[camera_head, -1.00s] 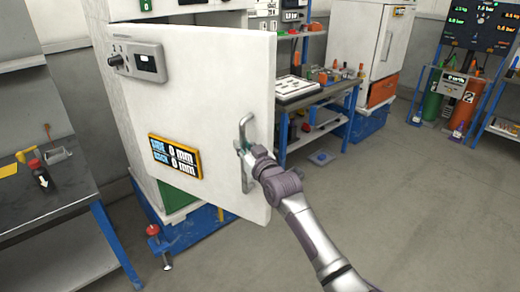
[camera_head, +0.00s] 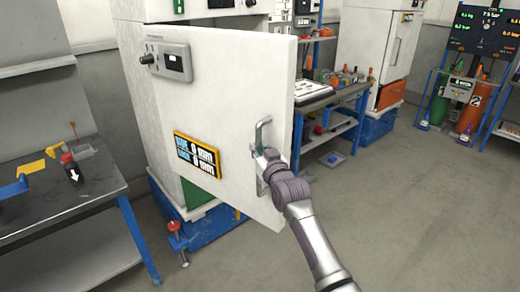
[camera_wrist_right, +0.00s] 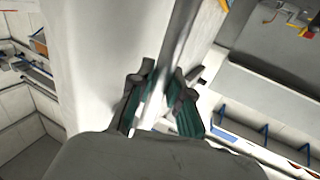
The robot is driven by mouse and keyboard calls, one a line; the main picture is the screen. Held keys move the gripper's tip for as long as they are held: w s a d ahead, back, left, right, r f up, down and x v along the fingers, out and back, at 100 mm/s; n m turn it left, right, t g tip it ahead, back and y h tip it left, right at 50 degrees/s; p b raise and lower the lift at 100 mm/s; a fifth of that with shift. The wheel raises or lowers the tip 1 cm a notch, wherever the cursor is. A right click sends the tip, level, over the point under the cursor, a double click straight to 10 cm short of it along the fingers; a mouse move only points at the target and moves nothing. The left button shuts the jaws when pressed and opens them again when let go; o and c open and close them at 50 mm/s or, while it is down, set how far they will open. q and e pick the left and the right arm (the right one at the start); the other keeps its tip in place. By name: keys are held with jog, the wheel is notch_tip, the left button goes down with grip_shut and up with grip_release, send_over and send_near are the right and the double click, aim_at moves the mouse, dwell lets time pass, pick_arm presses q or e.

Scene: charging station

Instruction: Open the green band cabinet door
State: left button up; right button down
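The cabinet's white door (camera_head: 235,85) stands swung out from the cabinet body (camera_head: 150,110). It carries a yellow-framed display (camera_head: 196,155) reading 0 mm and a small control box (camera_head: 168,62). Part of the green band (camera_head: 198,194) shows low on the cabinet, behind the door's lower edge. A metal handle (camera_head: 262,132) is on the door near its free edge. My right gripper (camera_head: 266,160) is at this handle. In the right wrist view, its fingers (camera_wrist_right: 163,92) lie on either side of the handle bar (camera_wrist_right: 178,45) and appear closed on it. My left gripper is out of view.
A dark-topped workbench (camera_head: 60,200) with a bottle (camera_head: 70,167) stands at the left. A blue-framed table (camera_head: 330,95) stands behind the door at the right. Another white cabinet (camera_head: 375,45) and gas cylinders (camera_head: 455,112) are farther back. The floor (camera_head: 420,200) at the right is clear.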

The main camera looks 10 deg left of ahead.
jog(key=c, duration=1.4)
grip_release()
jog(key=shift+a+r, duration=0.15)
jog(key=shift+r, duration=0.15)
jog(key=o, duration=0.3)
jog(key=shift+a+f, duration=0.1)
jog(key=shift+f, duration=0.05)
jog(key=shift+f, duration=0.1)
jog(key=shift+s+d, duration=0.35)
jog(key=shift+s, duration=0.15)
jog(key=v, duration=1.1)
jog(key=shift+a, duration=0.15)
